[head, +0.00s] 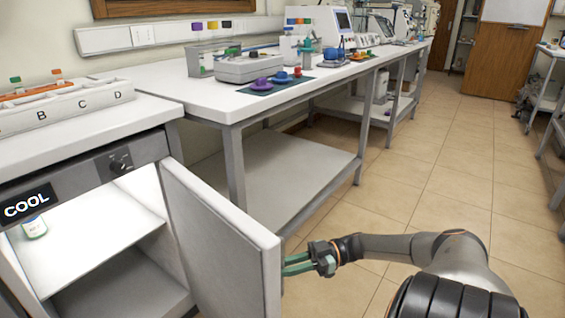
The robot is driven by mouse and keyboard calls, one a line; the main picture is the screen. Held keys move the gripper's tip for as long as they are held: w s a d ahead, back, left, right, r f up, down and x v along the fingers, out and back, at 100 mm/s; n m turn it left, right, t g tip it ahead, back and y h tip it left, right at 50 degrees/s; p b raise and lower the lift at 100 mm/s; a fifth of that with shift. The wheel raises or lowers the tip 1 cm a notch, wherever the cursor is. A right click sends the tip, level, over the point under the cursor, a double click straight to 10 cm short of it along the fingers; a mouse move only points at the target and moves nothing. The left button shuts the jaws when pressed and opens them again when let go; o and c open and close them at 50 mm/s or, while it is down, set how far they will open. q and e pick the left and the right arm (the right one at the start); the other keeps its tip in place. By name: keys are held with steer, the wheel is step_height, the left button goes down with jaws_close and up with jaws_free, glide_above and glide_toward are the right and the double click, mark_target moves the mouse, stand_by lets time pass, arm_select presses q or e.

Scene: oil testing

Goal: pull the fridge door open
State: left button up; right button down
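The fridge door (215,240) is a light grey panel. It stands well open, swung out from the right side of the fridge (85,175) under the left bench, and the white interior shows. My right gripper (284,265), with green fingers, comes in from the right and is at the door's free edge, on its outer side. The fingertips are hidden at or behind that edge, so I cannot tell if they touch it or how far apart they are. My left gripper is not in view.
A small labelled container (34,228) stands on the fridge's upper shelf. A white bench (180,82) with lab devices and a lower shelf (285,180) stands behind the door. The tiled floor (440,175) to the right is clear.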

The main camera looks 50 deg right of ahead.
steer(key=shift+w+d, duration=0.1)
steer(key=c, duration=0.8)
jaws_free()
steer(key=b+v, duration=0.2)
steer(key=v, duration=1)
steer(key=shift+s, duration=0.2)
steer(key=shift+d, duration=0.1)
